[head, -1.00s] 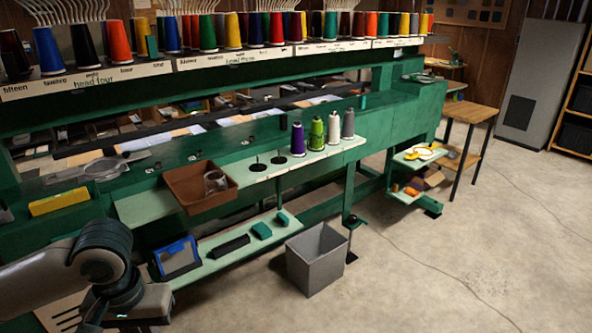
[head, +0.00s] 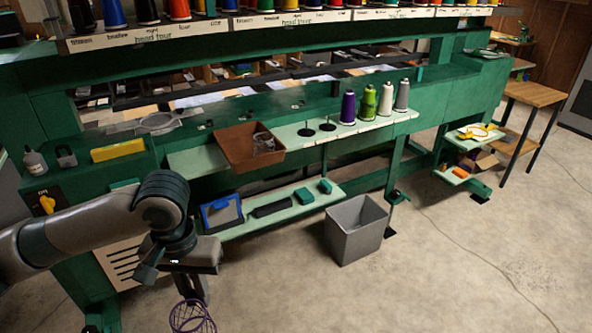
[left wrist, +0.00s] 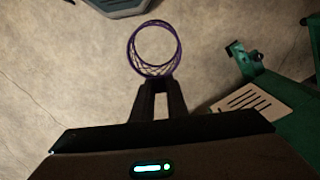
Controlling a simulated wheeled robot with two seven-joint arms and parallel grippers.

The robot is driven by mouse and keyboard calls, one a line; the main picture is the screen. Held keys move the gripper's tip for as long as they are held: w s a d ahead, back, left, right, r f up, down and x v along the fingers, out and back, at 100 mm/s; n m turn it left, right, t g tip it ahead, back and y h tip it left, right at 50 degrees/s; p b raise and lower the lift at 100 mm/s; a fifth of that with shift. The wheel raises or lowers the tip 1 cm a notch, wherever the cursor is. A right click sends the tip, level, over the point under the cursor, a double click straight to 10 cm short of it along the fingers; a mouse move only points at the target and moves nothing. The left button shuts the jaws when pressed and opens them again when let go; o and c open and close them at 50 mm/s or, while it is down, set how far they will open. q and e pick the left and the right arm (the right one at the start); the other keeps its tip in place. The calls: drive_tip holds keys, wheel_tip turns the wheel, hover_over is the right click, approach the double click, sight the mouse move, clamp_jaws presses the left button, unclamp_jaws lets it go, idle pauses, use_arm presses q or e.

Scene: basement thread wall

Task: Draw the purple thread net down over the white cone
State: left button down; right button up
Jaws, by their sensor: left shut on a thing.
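The purple thread net (head: 191,318) hangs below my left gripper (head: 190,296) at the bottom of the head view, its lower end cut off by the picture edge. In the left wrist view the net (left wrist: 153,69) is an open mesh ring at the tips of my left gripper (left wrist: 158,82), which is shut on its edge. The white cone (head: 385,101) stands upright on the pale green shelf, between a green cone (head: 369,102) and a grey cone (head: 402,97). The net is well away from it, to the lower left. My right gripper is not in view.
A purple cone (head: 348,108) and two bare pegs share the shelf. A brown tray (head: 233,155) sits on the shelf's left part. A grey bin (head: 354,236) stands on the floor below. A blue-framed item (head: 221,214) is on the lower shelf.

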use_arm(q)
drive_tip(key=s+f, duration=0.4)
drive_tip(key=f, duration=1)
drive_tip(key=shift+f, duration=0.2)
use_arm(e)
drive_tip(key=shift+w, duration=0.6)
